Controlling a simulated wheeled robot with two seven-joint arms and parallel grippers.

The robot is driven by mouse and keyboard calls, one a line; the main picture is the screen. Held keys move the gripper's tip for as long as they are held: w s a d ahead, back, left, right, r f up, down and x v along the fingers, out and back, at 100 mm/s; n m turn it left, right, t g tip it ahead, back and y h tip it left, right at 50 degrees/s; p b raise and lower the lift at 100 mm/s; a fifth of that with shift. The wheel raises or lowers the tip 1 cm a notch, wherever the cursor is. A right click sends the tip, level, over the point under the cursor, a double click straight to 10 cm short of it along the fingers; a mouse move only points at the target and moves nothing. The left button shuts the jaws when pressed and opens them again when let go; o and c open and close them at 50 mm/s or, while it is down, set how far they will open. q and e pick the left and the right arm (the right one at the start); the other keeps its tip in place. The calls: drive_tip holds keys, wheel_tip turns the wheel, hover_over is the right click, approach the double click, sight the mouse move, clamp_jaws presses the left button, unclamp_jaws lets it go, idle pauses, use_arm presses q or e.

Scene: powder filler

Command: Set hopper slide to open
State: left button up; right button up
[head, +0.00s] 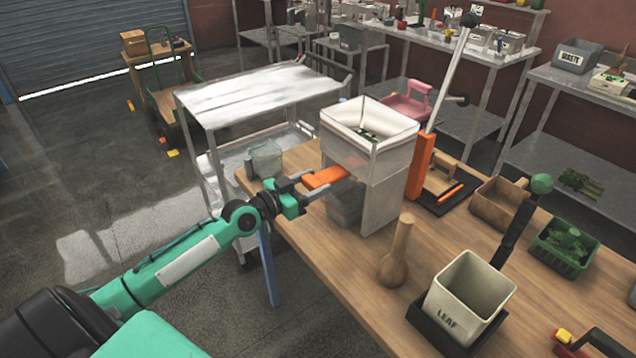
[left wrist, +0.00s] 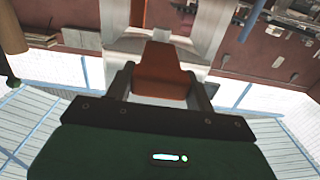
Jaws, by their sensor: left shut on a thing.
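In the left wrist view the orange-brown handle (left wrist: 164,72) lies between the two fingers of my left gripper (left wrist: 164,92). A grey container (head: 345,206) sits under the hopper, partly hidden by the stand. My right gripper is not in view.
A wooden pestle-shaped tool (head: 396,255), a LEAF bin (head: 468,298), a wooden box (head: 497,203) and a green basket (head: 563,248) stand to the right. An orange lever press (head: 420,165) stands beside the hopper.

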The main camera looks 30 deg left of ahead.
use_arm(q)
drive_tip(key=o, duration=1.4)
drive_tip(key=shift+s+a, duration=0.1)
drive_tip(key=shift+s, duration=0.15)
drive_tip(key=shift+s+a+f, duration=0.1)
drive_tip(key=shift+s+a, duration=0.05)
drive_tip(key=shift+s, duration=0.05)
drive_tip(key=b+v, duration=0.5)
drive_tip(key=v, duration=0.8)
drive_tip(key=shift+s+a, duration=0.1)
drive_tip(key=shift+s, duration=0.05)
